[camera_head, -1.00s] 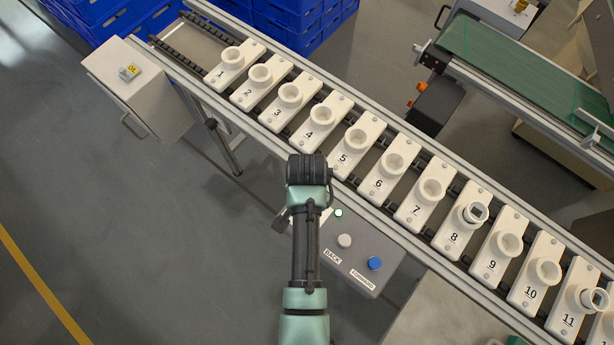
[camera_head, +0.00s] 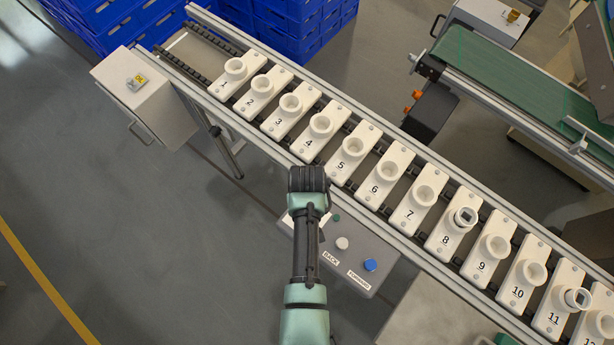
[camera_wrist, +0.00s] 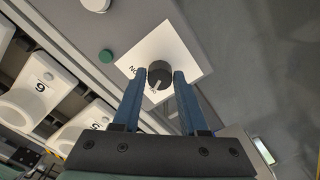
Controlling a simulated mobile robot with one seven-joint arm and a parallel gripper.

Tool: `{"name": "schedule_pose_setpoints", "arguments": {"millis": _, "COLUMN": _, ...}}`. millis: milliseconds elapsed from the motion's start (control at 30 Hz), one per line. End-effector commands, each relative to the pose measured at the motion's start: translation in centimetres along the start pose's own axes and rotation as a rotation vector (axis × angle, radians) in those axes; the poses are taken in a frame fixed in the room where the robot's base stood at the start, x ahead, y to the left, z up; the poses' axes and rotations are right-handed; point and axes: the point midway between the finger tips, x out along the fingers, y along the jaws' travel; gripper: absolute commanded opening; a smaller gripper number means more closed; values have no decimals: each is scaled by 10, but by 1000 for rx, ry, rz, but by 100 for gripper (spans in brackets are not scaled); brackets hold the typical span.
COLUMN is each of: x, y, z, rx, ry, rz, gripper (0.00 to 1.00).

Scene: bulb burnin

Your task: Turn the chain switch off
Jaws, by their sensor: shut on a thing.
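The chain switch (camera_wrist: 161,71) is a round black knob with a light pointer, on a white plate (camera_wrist: 160,46) in the wrist view. An "ON" label, upside down there, is beside it; another marking by the pointer is partly hidden. My gripper (camera_wrist: 159,74) has one blue finger on each side of the knob and is shut on it. In the head view my gripper (camera_head: 308,180) is over the upper left of the grey control panel (camera_head: 335,262) and hides the knob. The chain (camera_head: 190,68) carries numbered white holders such as holder 5 (camera_head: 355,145).
On the panel are a green button (camera_wrist: 106,56), a white BACK button (camera_head: 342,243) and a blue FORWARD button (camera_head: 370,265). The conveyor rail (camera_head: 400,222) runs close beside my gripper. Holders 8 and 11 carry ring-like pieces. A grey box (camera_head: 140,95) stands at the left.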

Motion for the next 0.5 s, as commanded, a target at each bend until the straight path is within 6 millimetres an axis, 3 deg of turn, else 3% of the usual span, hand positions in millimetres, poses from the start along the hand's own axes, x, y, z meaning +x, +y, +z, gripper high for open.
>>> {"name": "schedule_pose_setpoints", "arguments": {"millis": 500, "x": -1, "y": 0, "z": -1, "rx": -169, "ry": 2, "rz": 0, "gripper": 0}}
